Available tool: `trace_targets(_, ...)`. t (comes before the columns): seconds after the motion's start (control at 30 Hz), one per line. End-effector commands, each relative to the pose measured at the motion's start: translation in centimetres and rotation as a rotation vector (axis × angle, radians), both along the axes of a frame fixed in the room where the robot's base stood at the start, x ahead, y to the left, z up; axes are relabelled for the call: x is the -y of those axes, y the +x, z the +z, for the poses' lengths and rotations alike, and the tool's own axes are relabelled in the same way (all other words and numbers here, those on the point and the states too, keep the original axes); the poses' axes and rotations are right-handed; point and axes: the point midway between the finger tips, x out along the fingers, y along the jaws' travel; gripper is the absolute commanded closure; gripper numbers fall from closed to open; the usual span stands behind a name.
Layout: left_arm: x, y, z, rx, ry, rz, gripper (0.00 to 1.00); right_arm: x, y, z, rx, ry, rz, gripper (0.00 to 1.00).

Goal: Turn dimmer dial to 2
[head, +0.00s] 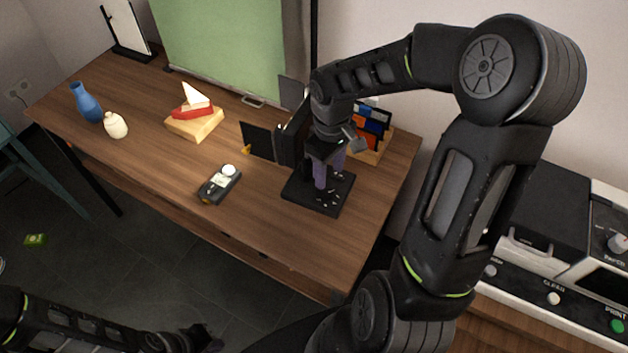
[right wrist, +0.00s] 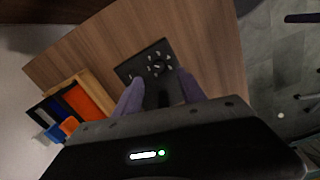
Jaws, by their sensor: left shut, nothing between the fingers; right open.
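A flat black dial plate (head: 334,203) with small white marks lies on the wooden table below my right gripper. It also shows in the right wrist view (right wrist: 128,70), where white marks ring a dark round knob (right wrist: 158,68). The marks are too small to read, so the dial's setting cannot be told. My right gripper (head: 322,184) points down over the plate, its purple fingers apart. In the right wrist view the fingers (right wrist: 162,88) stand either side of the knob's near side; contact cannot be told. My left gripper (head: 208,341) is shut and empty, low in the head view, away from the table.
A small dark device with a white knob (head: 220,184) lies left of the plate. Behind stand dark upright panels (head: 258,141) and a wooden organizer (head: 372,152).

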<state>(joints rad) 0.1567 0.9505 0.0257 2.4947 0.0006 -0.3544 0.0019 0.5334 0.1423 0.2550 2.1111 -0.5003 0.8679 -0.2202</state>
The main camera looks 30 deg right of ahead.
Motion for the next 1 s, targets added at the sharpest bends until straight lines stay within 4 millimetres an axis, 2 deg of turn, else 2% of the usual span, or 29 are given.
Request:
trace_targets(0.17, 0.0, 0.0, 0.0, 0.000, -0.001, 0.000, 1.00, 0.0, 0.3, 0.0, 0.014, 0.001, 0.110, 0.52)
trace_targets(0.57, 0.0, 0.0, 0.0, 0.001, -0.001, -0.001, 1.00, 0.0, 0.3, -0.3, 0.011, 0.001, 0.113, 0.52)
trace_targets(0.77, 0.0, 0.0, 0.1, 0.000, 0.000, 0.000, 1.00, -0.1, 0.2, -2.6, 0.008, 0.004, 0.113, 0.52)
trace_targets(1.0, 0.0, 0.0, 0.1, 0.000, 0.000, 0.000, 1.00, 0.0, 0.2, -6.3, 0.009, 0.003, 0.113, 0.52)
